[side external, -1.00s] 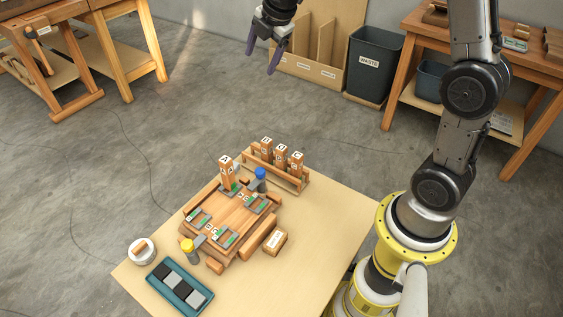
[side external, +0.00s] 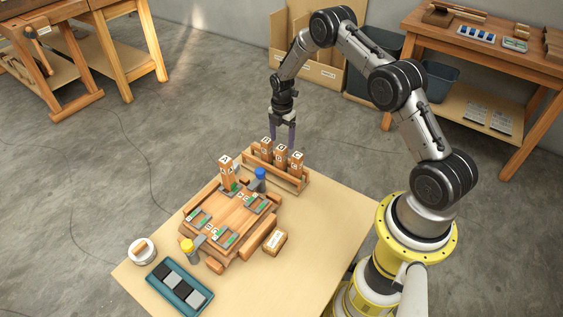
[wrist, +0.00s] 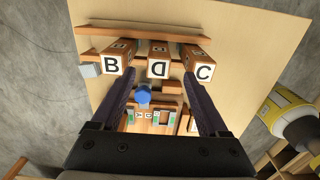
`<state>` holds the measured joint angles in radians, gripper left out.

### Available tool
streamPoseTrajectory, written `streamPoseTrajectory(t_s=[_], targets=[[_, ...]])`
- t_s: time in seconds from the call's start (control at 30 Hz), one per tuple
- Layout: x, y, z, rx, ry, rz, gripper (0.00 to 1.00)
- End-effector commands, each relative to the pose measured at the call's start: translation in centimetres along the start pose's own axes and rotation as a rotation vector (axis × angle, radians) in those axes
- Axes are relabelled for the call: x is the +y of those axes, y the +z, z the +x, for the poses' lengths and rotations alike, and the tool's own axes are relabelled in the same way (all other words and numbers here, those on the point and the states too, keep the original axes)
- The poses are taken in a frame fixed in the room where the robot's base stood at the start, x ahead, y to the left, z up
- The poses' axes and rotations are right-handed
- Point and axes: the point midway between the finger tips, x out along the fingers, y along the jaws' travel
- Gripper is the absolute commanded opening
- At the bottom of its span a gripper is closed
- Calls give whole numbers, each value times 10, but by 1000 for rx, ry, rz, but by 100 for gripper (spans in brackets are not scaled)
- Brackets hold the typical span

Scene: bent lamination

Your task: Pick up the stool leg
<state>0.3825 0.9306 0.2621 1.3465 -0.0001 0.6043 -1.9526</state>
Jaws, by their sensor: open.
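Three wooden stool legs stand upright in a wooden rack (side external: 303,185) at the back of the table: leg B (side external: 266,147), leg D (side external: 280,156) and leg C (side external: 297,162). A fourth leg, A (side external: 226,174), stands upright at a corner of the wooden stool seat (side external: 238,213). My gripper (side external: 283,141) is open, pointing down at the rack's far side, near the leg tops. In the wrist view, leg D (wrist: 158,62) lies in line with the gap between my fingers (wrist: 159,78). Leg B (wrist: 116,62) and leg C (wrist: 200,62) lie to either side. Nothing is gripped.
A blue-capped bottle (side external: 260,180) stands between the seat and the rack. A yellow-capped bottle (side external: 189,250), a teal tray (side external: 178,287), a white round dish (side external: 142,251) and a small labelled block (side external: 275,242) are around the seat. The table's front right is clear.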

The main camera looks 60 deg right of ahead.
Motion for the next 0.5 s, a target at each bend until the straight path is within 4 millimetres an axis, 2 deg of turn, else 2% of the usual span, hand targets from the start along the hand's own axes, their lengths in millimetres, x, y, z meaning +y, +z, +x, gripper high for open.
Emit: streamPoseTrajectory(t_s=[0.03,0.2,0.5], targets=[[-1,0,12,1,-3,0,78],[0,0,39,0,0,0,78],[1,0,61,0,0,-1,78]])
